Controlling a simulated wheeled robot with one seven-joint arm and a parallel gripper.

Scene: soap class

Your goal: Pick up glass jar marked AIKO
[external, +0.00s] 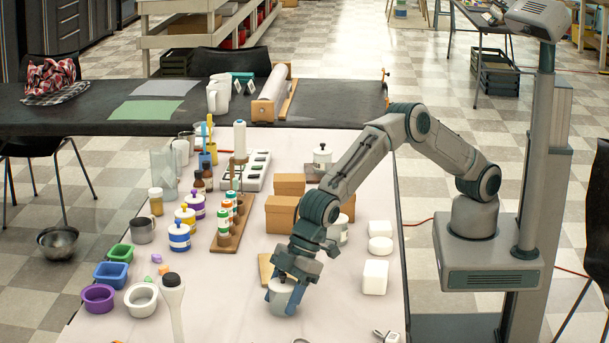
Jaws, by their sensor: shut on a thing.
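My gripper (284,296) points down at the near middle of the pale table. It is shut on a small whitish jar (283,289), with one finger at each side. The jar's upper part is partly hidden by my gripper, and I cannot read a name on it. I cannot tell whether its base touches the table. A similar white jar with a dark knob (322,161) stands farther back, and another jar (341,232) is partly hidden behind my arm. Their labels are too small to read.
White soap blocks (375,277) stand right of my gripper. Cardboard boxes (281,213) and a wooden rack of bottles (222,240) are behind it. Coloured bowls (98,298), a white bowl (141,299) and a pale upright tool (173,300) stand to the left.

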